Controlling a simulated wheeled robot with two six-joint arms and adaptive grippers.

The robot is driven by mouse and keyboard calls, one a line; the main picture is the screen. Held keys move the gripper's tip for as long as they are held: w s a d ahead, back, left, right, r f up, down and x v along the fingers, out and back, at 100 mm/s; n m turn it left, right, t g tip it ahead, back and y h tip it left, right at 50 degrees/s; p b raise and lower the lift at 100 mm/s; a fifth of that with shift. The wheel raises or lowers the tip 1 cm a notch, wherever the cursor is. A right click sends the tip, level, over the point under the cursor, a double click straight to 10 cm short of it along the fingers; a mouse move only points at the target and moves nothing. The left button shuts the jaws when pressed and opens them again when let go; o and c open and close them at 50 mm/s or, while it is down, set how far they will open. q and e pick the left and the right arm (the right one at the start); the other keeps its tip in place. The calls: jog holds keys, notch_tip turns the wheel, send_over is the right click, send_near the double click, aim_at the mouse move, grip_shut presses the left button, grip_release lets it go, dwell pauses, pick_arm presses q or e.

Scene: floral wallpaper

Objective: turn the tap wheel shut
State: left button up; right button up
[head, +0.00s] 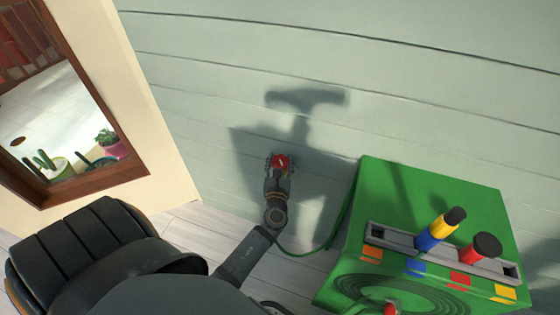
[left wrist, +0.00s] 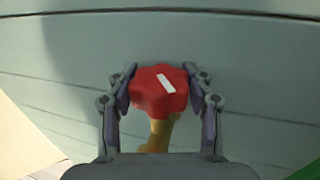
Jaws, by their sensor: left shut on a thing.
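The red tap wheel (left wrist: 150,94) has lobed edges and a white bar mark on its face. In the left wrist view a brass-coloured stem (left wrist: 157,136) shows beneath it. My left gripper (left wrist: 160,90) has its two fingers on either side of the wheel and is shut on it. In the head view the wheel (head: 281,160) is a small red spot at the tip of my left gripper (head: 279,167), in front of the wall. The tap's body is mostly hidden by the gripper.
A green box (head: 400,195) stands on the right, with a grey rack holding a blue-yellow tool and a red-black one. A green hose (head: 312,252) runs from it toward the tap. The pale plank wall (head: 420,60) is behind. A framed window (head: 75,110) with potted plants is left.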

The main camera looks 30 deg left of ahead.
dwell(0.7)
pick_arm(q)
jog(key=o, duration=1.2)
jog(key=v, duration=0.7)
jog(key=shift+s, duration=0.25)
jog(key=shift+d+r, duration=0.1)
